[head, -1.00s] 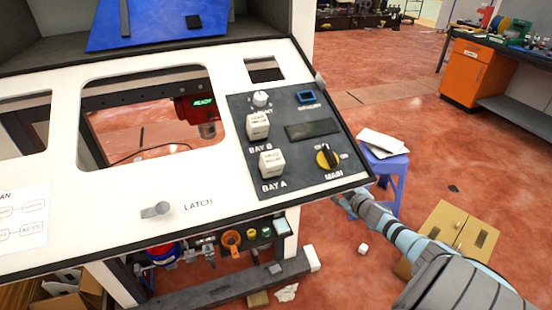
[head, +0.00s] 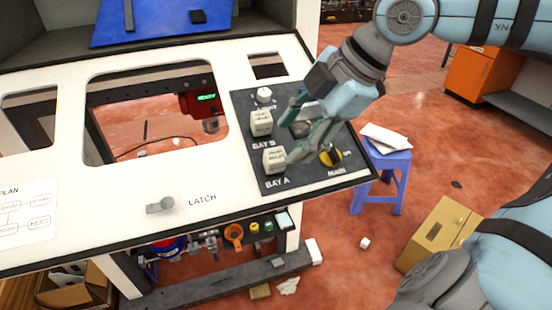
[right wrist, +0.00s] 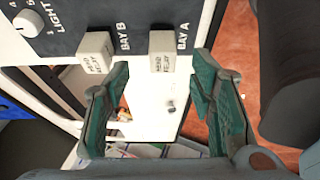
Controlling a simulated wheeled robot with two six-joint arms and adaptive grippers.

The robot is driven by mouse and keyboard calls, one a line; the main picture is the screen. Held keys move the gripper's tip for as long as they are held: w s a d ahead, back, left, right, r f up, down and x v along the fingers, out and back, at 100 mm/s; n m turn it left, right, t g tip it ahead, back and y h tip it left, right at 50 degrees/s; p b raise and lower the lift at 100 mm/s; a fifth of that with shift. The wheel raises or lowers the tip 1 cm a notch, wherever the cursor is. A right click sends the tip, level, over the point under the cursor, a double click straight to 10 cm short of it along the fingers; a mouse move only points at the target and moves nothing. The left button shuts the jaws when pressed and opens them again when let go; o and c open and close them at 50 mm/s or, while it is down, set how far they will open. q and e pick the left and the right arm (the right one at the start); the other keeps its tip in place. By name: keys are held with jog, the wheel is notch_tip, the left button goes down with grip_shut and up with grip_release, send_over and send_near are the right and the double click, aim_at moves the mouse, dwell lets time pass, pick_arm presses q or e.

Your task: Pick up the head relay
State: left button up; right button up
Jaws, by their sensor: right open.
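Two white blocks sit on the dark control panel. One is above the BAY A label (head: 274,159), the other above BAY B (head: 261,122). In the right wrist view, the BAY A block (right wrist: 169,50) and the BAY B block (right wrist: 96,51) both carry small print that looks like "head relay", though it is hard to read. My right gripper (head: 290,132) is open and empty in front of the panel, close to both blocks. In the right wrist view, the BAY A block lies between the open fingertips (right wrist: 164,75), beyond them. My left gripper is out of view.
A light knob (head: 264,94) and the yellow-black MAIN switch (head: 331,156) flank the blocks; my gripper partly covers the panel. A LATCH handle (head: 161,204) is lower left. A blue stool (head: 378,175) with papers stands right of the console.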

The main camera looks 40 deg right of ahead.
aim_at(276, 155)
jog(key=x, duration=0.3)
jog(key=a+p+x, duration=0.1)
jog(key=x, duration=0.2)
jog(key=shift+s+a, duration=0.1)
jog(key=shift+w+f, duration=0.15)
jog(key=shift+w, duration=0.05)
grip_shut()
